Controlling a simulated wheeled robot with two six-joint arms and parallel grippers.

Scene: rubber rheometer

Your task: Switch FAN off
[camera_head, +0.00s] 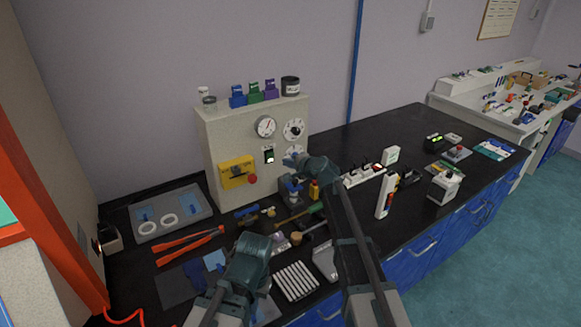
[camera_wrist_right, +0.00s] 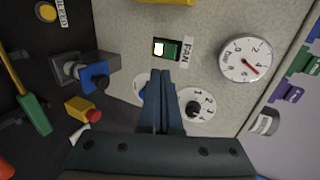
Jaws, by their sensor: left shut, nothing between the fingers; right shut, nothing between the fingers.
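The FAN switch (camera_wrist_right: 166,48) is a small dark-framed rocker on the grey front panel of the machine, with one bright whitish half and one green half. The FAN label (camera_wrist_right: 185,52) is beside it in the right wrist view. The switch also shows in the head view (camera_head: 269,155). My right gripper (camera_wrist_right: 161,72) is shut and empty, with its fingertips just below the switch in the wrist view. I cannot tell whether they touch the panel. In the head view it is right of the switch (camera_head: 290,160). My left gripper (camera_head: 257,240) is shut, low over the bench.
A pressure gauge (camera_wrist_right: 246,60) and a numbered dial (camera_wrist_right: 194,105) are close to the switch. A yellow block (camera_head: 237,172) with a red knob (camera_head: 252,180) sits lower on the panel. Tools and a grey tray (camera_head: 190,205) crowd the bench. The bench's right part has clearer patches.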

